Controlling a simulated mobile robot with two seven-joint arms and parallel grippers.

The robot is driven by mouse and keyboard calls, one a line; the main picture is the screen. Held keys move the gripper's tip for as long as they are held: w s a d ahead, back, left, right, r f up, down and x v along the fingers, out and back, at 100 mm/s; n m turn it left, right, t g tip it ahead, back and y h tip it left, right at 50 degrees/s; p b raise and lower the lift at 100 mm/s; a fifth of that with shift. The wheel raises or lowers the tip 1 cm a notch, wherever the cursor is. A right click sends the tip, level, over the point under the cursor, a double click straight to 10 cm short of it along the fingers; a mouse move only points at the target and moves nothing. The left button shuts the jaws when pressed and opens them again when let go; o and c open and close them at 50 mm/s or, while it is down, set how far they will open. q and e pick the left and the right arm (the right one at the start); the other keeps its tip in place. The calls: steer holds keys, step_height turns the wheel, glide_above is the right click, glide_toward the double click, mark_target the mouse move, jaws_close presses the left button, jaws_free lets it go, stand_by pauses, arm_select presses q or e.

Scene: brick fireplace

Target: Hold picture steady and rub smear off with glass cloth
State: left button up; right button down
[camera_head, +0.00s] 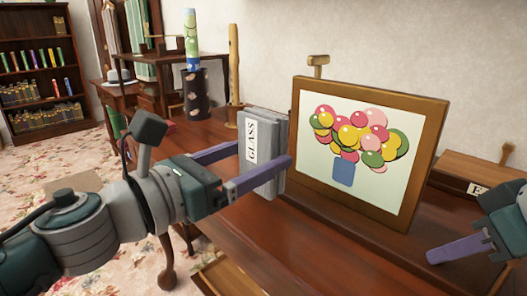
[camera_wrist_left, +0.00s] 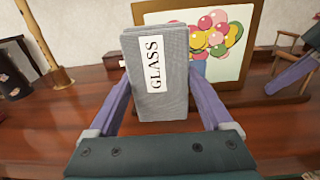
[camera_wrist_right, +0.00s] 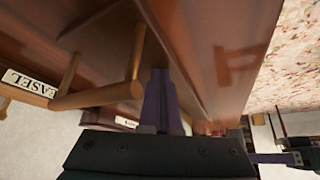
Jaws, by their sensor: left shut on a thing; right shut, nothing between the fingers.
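The framed picture (camera_head: 345,148) of colourful balloons stands upright on the wooden surface, with a wooden post behind it. My left gripper (camera_head: 262,160) is shut on a grey folded cloth block labelled GLASS (camera_head: 272,135), held upright just left of the picture. The cloth also shows between the purple fingers in the left wrist view (camera_wrist_left: 172,100), partly in front of the picture (camera_wrist_left: 225,45). My right gripper (camera_head: 432,257) is shut and empty, to the right of the picture's lower corner. Its closed fingers show in the right wrist view (camera_wrist_right: 160,98). I cannot make out a smear on the glass.
A wooden box with a partly hidden label (camera_head: 470,185) lies behind my right gripper. A label reading EASEL (camera_wrist_right: 30,82) shows in the right wrist view. A dark patterned cylinder (camera_head: 195,95) and a wooden flute-like stick (camera_head: 233,80) stand back left.

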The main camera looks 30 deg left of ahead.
steer(key=shift+s+d+f, duration=0.1)
steer(key=shift+s+f, duration=0.05)
steer(key=shift+f, duration=0.15)
arm_select(q)
glide_toward(308, 122)
steer(key=shift+x, duration=2)
steer(key=shift+w+d, duration=0.1)
steer(key=shift+w, duration=0.1)
steer(key=shift+x, duration=1)
steer(key=shift+s+d, duration=0.25)
steer(key=shift+d, duration=0.35)
steer(key=shift+s+d, duration=0.25)
steer(key=shift+d, duration=0.4)
steer(key=shift+s+d, duration=0.25)
steer(key=shift+d, duration=0.35)
steer(key=shift+w, duration=0.15)
steer(key=shift+w+a, duration=0.25)
steer(key=shift+a, duration=0.35)
steer(key=shift+w+a, duration=0.3)
steer(key=shift+a, duration=0.35)
steer(key=shift+w+a, duration=0.25)
steer(key=shift+a, duration=0.35)
